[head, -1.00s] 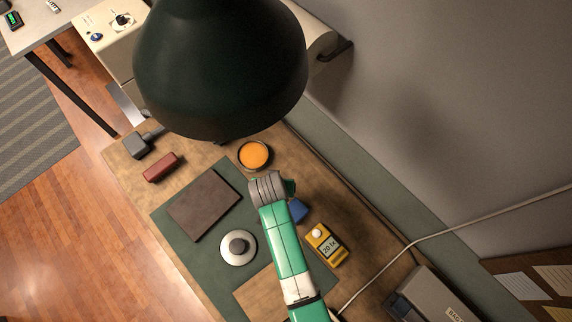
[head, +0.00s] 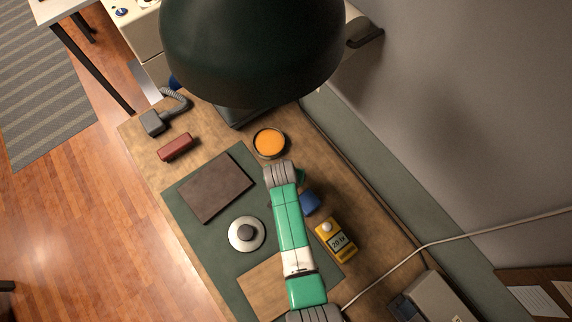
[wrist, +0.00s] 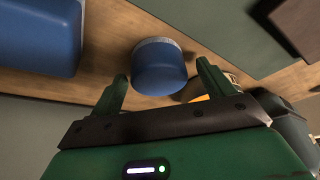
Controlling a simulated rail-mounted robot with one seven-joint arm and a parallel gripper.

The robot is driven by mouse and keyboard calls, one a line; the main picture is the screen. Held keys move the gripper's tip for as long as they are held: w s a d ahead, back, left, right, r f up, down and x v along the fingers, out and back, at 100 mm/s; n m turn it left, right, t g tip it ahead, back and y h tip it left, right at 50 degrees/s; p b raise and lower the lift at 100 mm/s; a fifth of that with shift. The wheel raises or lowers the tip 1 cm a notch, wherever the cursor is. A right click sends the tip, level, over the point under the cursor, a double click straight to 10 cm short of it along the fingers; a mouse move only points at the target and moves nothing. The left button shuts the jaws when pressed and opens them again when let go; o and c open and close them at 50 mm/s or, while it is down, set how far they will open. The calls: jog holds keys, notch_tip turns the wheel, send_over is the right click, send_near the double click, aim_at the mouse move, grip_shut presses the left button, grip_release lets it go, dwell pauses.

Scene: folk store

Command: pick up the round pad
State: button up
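A short round blue piece with a pale rim (wrist: 160,66) shows in the wrist view and looks like the round pad. It lies in line with the gap between the fingertips of my gripper (wrist: 161,78). My gripper is open, with a finger to either side in the picture; I see no clear contact. In the head view a blue thing (head: 310,203) lies beside my wrist, partly hidden; I cannot tell if it is the same piece. An orange-filled round tin (head: 269,143) stands above my wrist in that view.
A yellow meter (head: 336,240), a white disc with a grey knob (head: 246,234), a brown slab (head: 215,187) and a red block (head: 175,147) lie on the bench. A dark lamp shade (head: 252,50) hangs above. A larger blue object (wrist: 40,35) is left in the wrist view.

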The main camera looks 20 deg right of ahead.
jog(key=c, duration=1)
jog(key=shift+r, duration=0.65)
notch_tip(320, 180, up, 2)
jog(key=shift+r+p, duration=0.25)
jog(key=shift+p, duration=0.2)
jog(key=s+a, duration=0.3)
jog(key=s, duration=0.1)
jog(key=s+a+p, duration=0.1)
jog(key=s+a, duration=0.2)
jog(key=s, duration=0.1)
jog(key=s+a+r, duration=0.1)
jog(key=s+a, duration=0.2)
jog(key=s, duration=0.1)
jog(key=shift+s+a+r, duration=0.1)
jog(key=shift+s+a, duration=0.25)
jog(key=shift+s, duration=0.05)
